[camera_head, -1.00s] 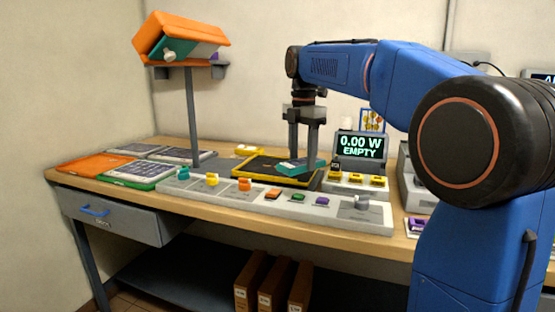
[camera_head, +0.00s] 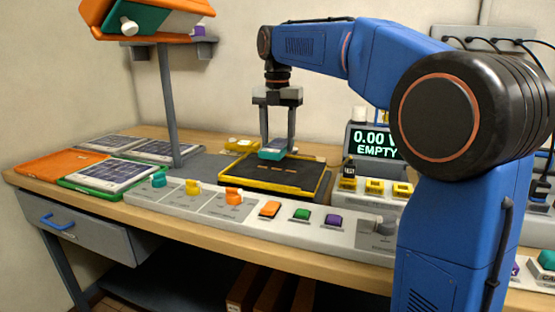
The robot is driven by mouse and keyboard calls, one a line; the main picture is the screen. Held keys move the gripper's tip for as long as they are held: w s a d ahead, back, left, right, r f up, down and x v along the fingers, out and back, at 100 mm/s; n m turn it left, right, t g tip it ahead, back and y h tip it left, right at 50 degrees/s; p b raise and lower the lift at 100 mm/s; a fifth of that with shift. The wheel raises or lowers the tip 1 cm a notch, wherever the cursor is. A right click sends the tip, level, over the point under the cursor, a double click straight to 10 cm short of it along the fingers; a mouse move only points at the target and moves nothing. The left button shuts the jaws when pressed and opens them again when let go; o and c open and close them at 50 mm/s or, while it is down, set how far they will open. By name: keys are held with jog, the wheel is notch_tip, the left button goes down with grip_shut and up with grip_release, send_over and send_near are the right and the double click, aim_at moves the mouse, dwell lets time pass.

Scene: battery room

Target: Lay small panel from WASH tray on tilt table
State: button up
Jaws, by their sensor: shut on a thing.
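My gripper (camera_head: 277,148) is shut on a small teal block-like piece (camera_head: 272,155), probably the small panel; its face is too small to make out. It is over the back part of a black plate with a yellow rim (camera_head: 290,190), likely the tilt table. I cannot tell whether the piece touches the plate. A display (camera_head: 376,143) behind it reads 0.00 W EMPTY. At the left lie an orange tray (camera_head: 40,166), which looks empty, and a green tray (camera_head: 75,187) under a larger panel (camera_head: 110,173). No WASH label is readable.
A grey console with coloured knobs and buttons (camera_head: 265,225) runs along the bench front. A post (camera_head: 168,105) carries an orange tilted head (camera_head: 160,15) left of my gripper. Two more panels (camera_head: 165,150) lie at the back left. A small yellow item (camera_head: 241,145) sits behind the plate.

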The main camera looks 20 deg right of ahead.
aim_at(278, 169)
jog(key=shift+f, duration=2.65)
jog(key=shift+f, duration=0.1)
jog(key=o, duration=1.2)
jog(key=shift+c, duration=0.2)
notch_tip(278, 169, up, 12)
jog(key=shift+r, duration=0.1)
jog(key=shift+s, duration=0.15)
